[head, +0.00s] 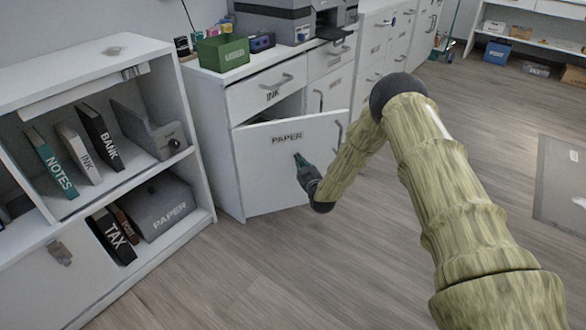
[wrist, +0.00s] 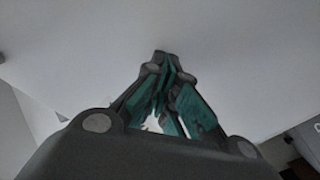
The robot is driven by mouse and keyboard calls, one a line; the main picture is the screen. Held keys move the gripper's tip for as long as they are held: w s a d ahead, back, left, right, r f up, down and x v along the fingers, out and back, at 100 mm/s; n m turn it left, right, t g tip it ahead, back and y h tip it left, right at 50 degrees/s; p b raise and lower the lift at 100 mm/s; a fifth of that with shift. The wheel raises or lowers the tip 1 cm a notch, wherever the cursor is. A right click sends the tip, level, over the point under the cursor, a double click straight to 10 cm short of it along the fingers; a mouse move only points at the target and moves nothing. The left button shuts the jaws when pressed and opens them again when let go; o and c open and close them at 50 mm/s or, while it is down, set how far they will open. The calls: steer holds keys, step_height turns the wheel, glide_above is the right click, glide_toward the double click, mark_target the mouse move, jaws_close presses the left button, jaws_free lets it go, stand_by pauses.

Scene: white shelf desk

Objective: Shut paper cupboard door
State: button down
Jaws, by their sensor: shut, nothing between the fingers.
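The paper cupboard door (head: 265,165) is a white panel labelled PAPER, with a grey handle (head: 339,132) at its right edge. It stands ajar, swung out from the cabinet, with a dark gap above it. My gripper (head: 298,158) is shut and empty, with its fingertips at the outer face of the door, below the label. In the wrist view the closed fingers (wrist: 163,75) point at the door's plain white surface (wrist: 90,45), which fills most of the picture. I cannot tell whether the fingertips touch the door.
An INK drawer (head: 265,87) sits above the door, with a green box (head: 222,52) and a printer (head: 275,20) on top. A white shelf (head: 195,217) with books stands close on the left. The floor (head: 270,265) in front is clear.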

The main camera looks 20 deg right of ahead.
steer(key=shift+w, duration=0.35)
stand_by(0.3)
steer(key=shift+w+b, duration=0.4)
steer(key=shift+w, duration=0.25)
steer(key=shift+w+a, duration=0.1)
steer(key=shift+w, duration=0.05)
steer(key=shift+w+a+b, duration=0.1)
steer(key=shift+w+b, duration=0.45)
steer(key=shift+w, duration=0.65)
steer(key=shift+w+a+b, duration=0.2)
steer(key=shift+w+b, duration=0.1)
steer(key=shift+w, duration=0.25)
steer(key=shift+w+a+b, duration=0.15)
steer(key=shift+w+b, duration=0.15)
steer(key=shift+w, duration=0.45)
